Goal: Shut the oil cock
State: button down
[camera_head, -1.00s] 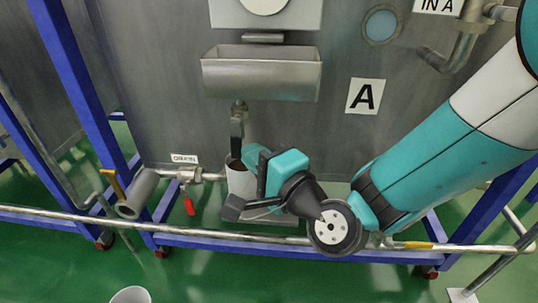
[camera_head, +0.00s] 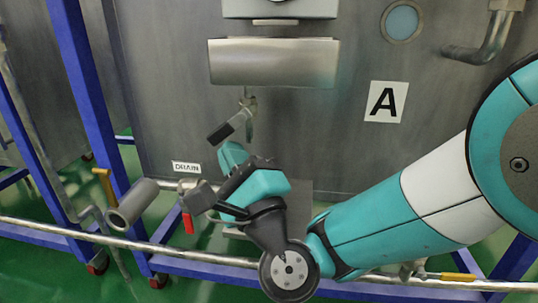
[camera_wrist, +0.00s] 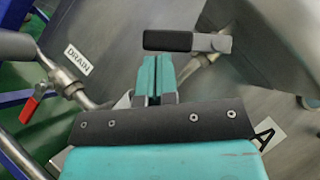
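The oil cock (camera_head: 249,108) hangs under the steel trough. Its dark-gripped lever (camera_head: 221,132) points down and left, away from the downward spout. In the wrist view the lever (camera_wrist: 168,41) lies across the picture, just beyond my fingertips. My gripper (camera_head: 231,148) is just below the lever; its teal fingers in the wrist view (camera_wrist: 155,60) are together with only a thin line between them, and nothing shows held. I cannot tell whether the fingertips touch the lever.
The steel trough (camera_head: 274,62) overhangs the cock. The drain valve's red handle (camera_head: 188,223) and open pipe end (camera_head: 132,204) are at left. A blue frame (camera_head: 85,120) and a long horizontal rail (camera_head: 60,228) stand around the tank. The tank wall by the A sign (camera_head: 386,101) is clear.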

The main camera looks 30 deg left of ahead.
aim_at(208, 139)
jog(key=shift+s+a+r+p, duration=0.2)
jog(key=shift+a+r+p, duration=0.25)
jog(key=shift+p, duration=0.4)
jog(key=shift+s+a+r+p, duration=0.2)
jog(key=shift+a+p, duration=0.3)
jog(key=shift+p, duration=0.35)
jog(key=p, duration=0.2)
jog(key=a+r+p, duration=0.1)
jog(key=p, duration=0.1)
jog(key=shift+s+a+r, duration=0.2)
jog(key=shift+a, duration=0.05)
jog(key=s+d+f+b, duration=0.2)
jog(key=s+f+b, duration=0.4)
jog(key=f, duration=0.5)
jog(key=shift+s+b, duration=0.4)
jog(key=shift+b, duration=0.6)
